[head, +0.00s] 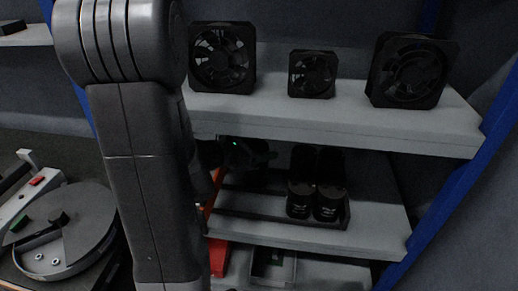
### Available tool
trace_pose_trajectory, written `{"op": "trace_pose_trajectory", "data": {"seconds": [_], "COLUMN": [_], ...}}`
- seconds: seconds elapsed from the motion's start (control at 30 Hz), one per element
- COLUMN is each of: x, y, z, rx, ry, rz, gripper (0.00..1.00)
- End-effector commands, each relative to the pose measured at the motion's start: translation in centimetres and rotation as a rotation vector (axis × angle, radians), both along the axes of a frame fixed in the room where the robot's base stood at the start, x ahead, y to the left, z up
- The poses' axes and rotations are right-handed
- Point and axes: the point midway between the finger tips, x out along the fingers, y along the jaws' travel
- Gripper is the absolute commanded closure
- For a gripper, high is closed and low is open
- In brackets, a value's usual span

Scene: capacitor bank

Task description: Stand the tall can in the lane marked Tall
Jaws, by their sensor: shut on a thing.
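My gripper (262,158) reaches in over the left part of the middle shelf, under the upper shelf. It is dark there, with a small green light on my wrist. The gripper is shut on a dark thing, taken to be the tall can, whose outline is lost in shadow; I cannot tell whether it touches the shelf. A black tray (270,211) with lanes lies on this shelf. Two black cans, one left (300,201) and one right (329,204), stand upright at its front right, with dark taller shapes behind them. No lane label is readable.
Three black fans stand on the upper shelf (330,125), close above my gripper: left (222,58), middle (312,74) and right (411,71). Blue posts (480,160) flank the shelves. A lower shelf holds a grey bin (273,266). A round grey fixture (75,235) stands at left.

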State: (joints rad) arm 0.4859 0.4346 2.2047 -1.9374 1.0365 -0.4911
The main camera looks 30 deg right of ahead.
Motion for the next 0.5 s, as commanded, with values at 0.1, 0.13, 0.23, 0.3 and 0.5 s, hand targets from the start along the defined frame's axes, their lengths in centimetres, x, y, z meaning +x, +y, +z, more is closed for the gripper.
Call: {"op": "trace_pose_trajectory", "data": {"seconds": [0.1, 0.13, 0.23, 0.3, 0.5], "x": [0.04, 0.02, 0.02, 0.02, 0.02], "y": [-0.01, 0.00, 0.00, 0.00, 0.00], "z": [-0.21, -0.17, -0.14, -0.13, -0.07], "rx": [-0.003, 0.000, -0.001, -0.001, -0.001], "ry": [-0.002, 0.000, 0.000, 0.000, 0.000], "rz": [-0.001, 0.000, 0.000, 0.000, 0.000], "gripper": [1.00, 0.32, 0.16, 0.16, 0.16]}}
